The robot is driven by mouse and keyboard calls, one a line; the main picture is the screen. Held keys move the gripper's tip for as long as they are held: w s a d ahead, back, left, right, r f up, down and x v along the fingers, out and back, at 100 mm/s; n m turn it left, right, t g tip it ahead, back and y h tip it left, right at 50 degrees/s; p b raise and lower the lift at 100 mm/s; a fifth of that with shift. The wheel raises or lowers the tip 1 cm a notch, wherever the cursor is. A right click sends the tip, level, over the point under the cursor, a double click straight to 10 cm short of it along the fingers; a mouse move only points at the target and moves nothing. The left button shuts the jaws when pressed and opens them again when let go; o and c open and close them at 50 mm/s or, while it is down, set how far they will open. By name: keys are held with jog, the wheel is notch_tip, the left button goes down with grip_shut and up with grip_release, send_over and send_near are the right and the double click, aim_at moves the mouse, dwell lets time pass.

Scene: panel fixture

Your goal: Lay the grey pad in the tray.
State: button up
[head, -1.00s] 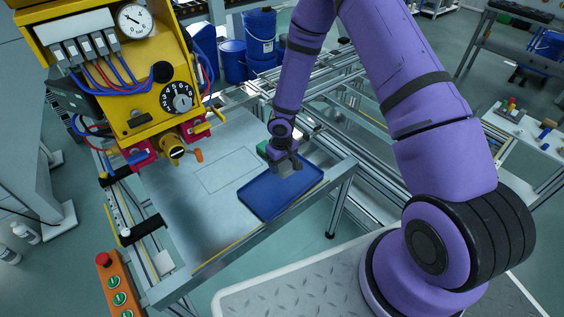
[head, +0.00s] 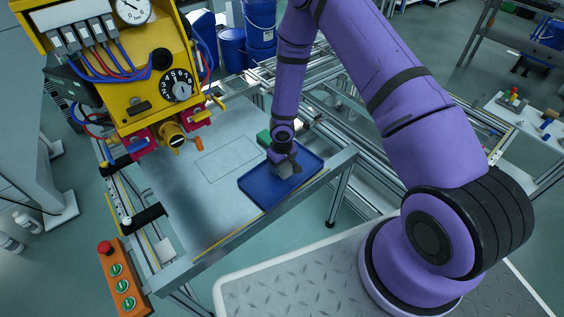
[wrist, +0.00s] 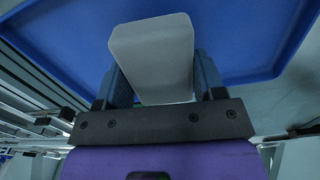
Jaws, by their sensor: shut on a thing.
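The grey pad (wrist: 155,55) is a pale block held between the two fingers of my gripper (wrist: 160,80), which is shut on it. The blue tray (head: 262,194) lies flat on the metal table, near its right front corner. In the head view my gripper (head: 285,168) is over the right half of the tray, and the pad shows only partly there. In the wrist view the tray (wrist: 225,50) fills the background behind the pad. I cannot tell whether the pad touches the tray floor.
A green object (head: 264,136) stands just behind the tray. A yellow panel (head: 130,70) with a gauge, dial and hoses stands at the left. An orange button box (head: 120,280) is at the front left. The table's middle (head: 200,190) is bare.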

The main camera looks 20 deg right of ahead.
jog(key=o, duration=0.9)
notch_tip(320, 180, up, 11)
jog(key=shift+f, duration=0.1)
